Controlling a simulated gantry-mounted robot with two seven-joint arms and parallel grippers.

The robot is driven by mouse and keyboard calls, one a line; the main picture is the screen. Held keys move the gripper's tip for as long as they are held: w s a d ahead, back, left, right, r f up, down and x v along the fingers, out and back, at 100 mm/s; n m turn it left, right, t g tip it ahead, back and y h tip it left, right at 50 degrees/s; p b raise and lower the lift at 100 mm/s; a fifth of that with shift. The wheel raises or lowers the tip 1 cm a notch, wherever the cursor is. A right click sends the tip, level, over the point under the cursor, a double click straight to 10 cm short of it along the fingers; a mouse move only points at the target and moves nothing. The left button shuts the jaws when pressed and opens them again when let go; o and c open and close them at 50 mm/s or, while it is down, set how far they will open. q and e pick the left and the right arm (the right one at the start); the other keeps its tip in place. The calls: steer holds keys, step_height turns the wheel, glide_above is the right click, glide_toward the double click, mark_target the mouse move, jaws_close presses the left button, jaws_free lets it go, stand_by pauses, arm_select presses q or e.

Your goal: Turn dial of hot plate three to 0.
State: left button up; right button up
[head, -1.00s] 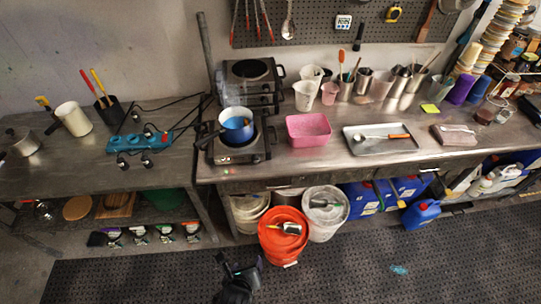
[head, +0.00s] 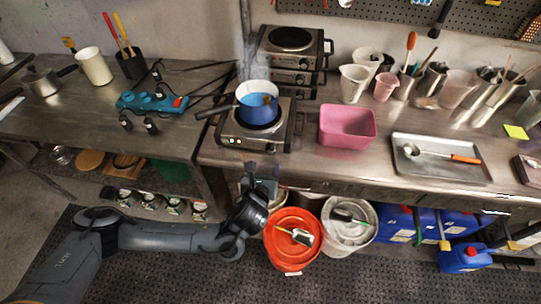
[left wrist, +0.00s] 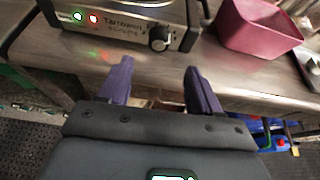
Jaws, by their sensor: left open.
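The front hot plate (head: 283,136) stands at the left end of the steel bench and bears a blue pot (head: 258,103). In the left wrist view, its front panel (left wrist: 112,24) shows a lit red lamp, a lit green lamp and a dark round dial (left wrist: 160,38) at the right. The dial's setting is too small to read. Several more hot plates (head: 291,40) are stacked behind it; I see no number on any. My left gripper (head: 266,172) is open and empty, just in front of the bench edge and below the dial, apart from it. My right gripper is not in view.
A pink tub (head: 347,126) stands right of the hot plate, then a metal tray (head: 440,176) with a ladle. A blue power strip (head: 152,104) lies on the left table.

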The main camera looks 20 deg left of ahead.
mark_target(270, 152)
arm_select(q)
steer(key=b+x, duration=0.1)
steer(key=x, duration=0.7)
steer(key=shift+f+b, duration=0.2)
steer(key=shift+b, duration=0.1)
steer(key=shift+x, duration=0.9)
steer(key=shift+a, duration=0.1)
steer(key=c, duration=1)
steer(key=shift+c, duration=0.2)
